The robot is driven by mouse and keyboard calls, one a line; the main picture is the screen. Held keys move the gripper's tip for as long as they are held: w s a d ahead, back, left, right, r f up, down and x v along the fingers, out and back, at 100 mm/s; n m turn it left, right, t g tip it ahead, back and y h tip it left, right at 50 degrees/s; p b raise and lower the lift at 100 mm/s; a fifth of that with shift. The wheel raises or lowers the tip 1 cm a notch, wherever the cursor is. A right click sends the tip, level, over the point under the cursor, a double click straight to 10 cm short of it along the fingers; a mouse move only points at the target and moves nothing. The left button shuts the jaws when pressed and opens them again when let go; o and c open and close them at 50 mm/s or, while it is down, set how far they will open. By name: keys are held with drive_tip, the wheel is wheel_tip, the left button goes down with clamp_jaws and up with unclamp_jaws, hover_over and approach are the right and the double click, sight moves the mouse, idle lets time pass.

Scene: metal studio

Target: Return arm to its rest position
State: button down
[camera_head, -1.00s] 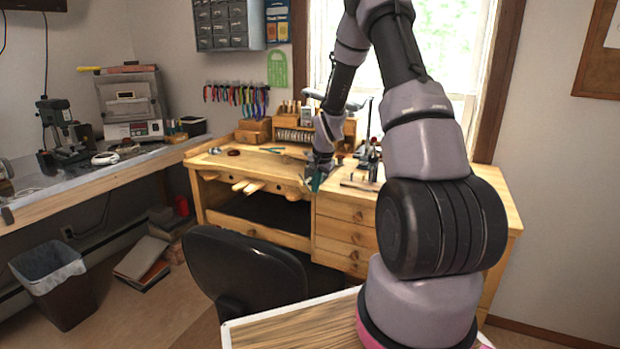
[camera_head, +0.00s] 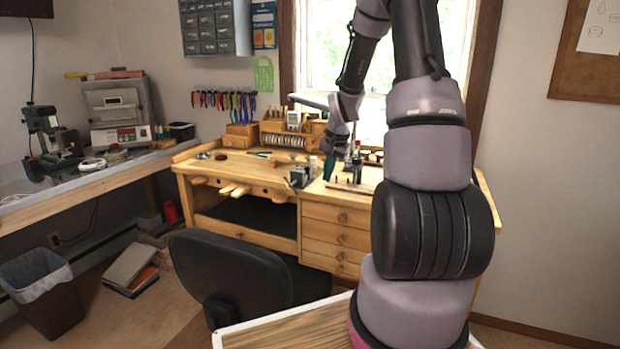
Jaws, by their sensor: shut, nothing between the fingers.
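My arm rises from its base at the lower right, bends at the top of the view and hangs down toward the workbench. My gripper (camera_head: 329,168) is at its end, small and dark teal, pointing down. It appears in front of the right part of the wooden workbench (camera_head: 325,215), and its height above the top is hard to judge. Its fingers look shut with nothing held.
A black chair (camera_head: 225,275) stands before the bench. Small tools and a dark vise-like piece (camera_head: 300,177) are on the bench near my gripper. A side counter (camera_head: 95,178) with machines is at left. A bin (camera_head: 42,290) stands on the floor.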

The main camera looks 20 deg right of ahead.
drive_tip(key=s+a+r+n, duration=0.1)
drive_tip(key=s+a+r, duration=0.1)
drive_tip(key=r, duration=0.3)
drive_tip(key=s+a+r, duration=0.2)
drive_tip(key=s+r, duration=0.1)
drive_tip(key=r, duration=0.3)
drive_tip(key=s+a+r+n+t, duration=0.1)
drive_tip(key=s+a+r, duration=0.2)
drive_tip(key=s+r, duration=0.2)
drive_tip(key=s+a+r+n+t+y, duration=0.1)
drive_tip(key=s+a+r, duration=0.2)
drive_tip(key=s, duration=0.6)
drive_tip(key=s+a+r+n+t, duration=0.1)
drive_tip(key=s+a+r+n, duration=0.1)
drive_tip(key=s+a+r, duration=0.2)
drive_tip(key=s+r, duration=0.3)
drive_tip(key=shift+s+r, duration=0.2)
drive_tip(key=shift+s, duration=0.2)
